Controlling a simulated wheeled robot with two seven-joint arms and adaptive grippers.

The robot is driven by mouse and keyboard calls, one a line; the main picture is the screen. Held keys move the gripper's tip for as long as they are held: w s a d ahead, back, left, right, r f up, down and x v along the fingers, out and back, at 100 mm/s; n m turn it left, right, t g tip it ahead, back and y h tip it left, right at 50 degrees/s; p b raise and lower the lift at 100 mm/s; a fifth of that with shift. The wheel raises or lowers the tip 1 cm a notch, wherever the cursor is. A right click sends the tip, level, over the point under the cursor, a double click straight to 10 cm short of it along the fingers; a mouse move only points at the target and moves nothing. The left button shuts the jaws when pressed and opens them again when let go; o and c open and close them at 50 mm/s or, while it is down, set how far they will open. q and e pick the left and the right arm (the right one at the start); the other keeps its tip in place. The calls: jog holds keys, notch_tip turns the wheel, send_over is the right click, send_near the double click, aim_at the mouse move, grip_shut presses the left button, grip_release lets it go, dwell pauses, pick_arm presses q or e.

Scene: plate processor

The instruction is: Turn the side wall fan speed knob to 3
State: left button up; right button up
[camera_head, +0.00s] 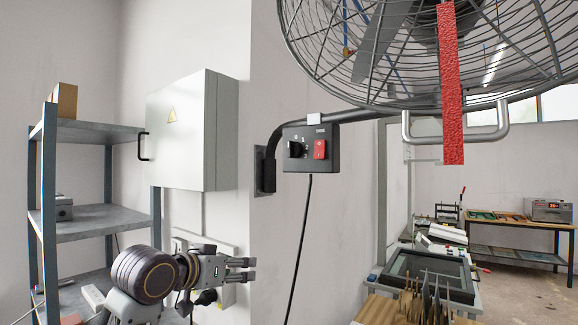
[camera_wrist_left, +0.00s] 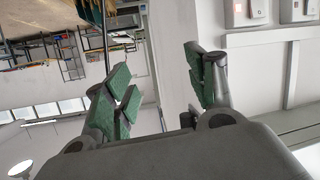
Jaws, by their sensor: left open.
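The black control box (camera_head: 311,148) hangs below the wall fan (camera_head: 430,50) on a bent black arm. It carries a black round knob (camera_head: 295,149) on its left and a red switch (camera_head: 320,149) on its right. The number the knob points to is too small to read. My left gripper (camera_head: 250,269) is open and empty, below and to the left of the box, apart from it. Its green-padded fingers (camera_wrist_left: 165,85) are spread in the left wrist view, with nothing between them. My right gripper is not seen.
A grey electrical cabinet (camera_head: 183,130) with a black handle is on the wall above my left arm. A metal shelf (camera_head: 95,210) stands at the left. A black cable (camera_head: 299,245) hangs from the control box. A red strip (camera_head: 452,90) hangs before the fan.

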pick_arm(q)
jog(key=s+d+r+m+t+h, duration=0.1)
jog(key=s+r, duration=0.1)
jog(key=r, duration=0.6)
jog(key=s+d+r+m+h, duration=0.1)
jog(key=s+r, duration=0.1)
jog(key=r, duration=0.7)
jog(key=m+t+h, duration=0.1)
jog(key=h, duration=0.1)
send_near(288, 148)
jog(key=v, duration=0.4)
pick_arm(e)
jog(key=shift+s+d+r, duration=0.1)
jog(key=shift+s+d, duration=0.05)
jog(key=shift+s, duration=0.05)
pick_arm(q)
jog(key=shift+w, duration=0.15)
jog(key=p+x, duration=0.4)
jog(key=x, duration=0.8)
jog(key=shift+d+r, duration=0.1)
jog(key=shift+d, duration=0.05)
jog(key=shift+p+x, duration=0.3)
jog(key=shift+x, duration=0.45)
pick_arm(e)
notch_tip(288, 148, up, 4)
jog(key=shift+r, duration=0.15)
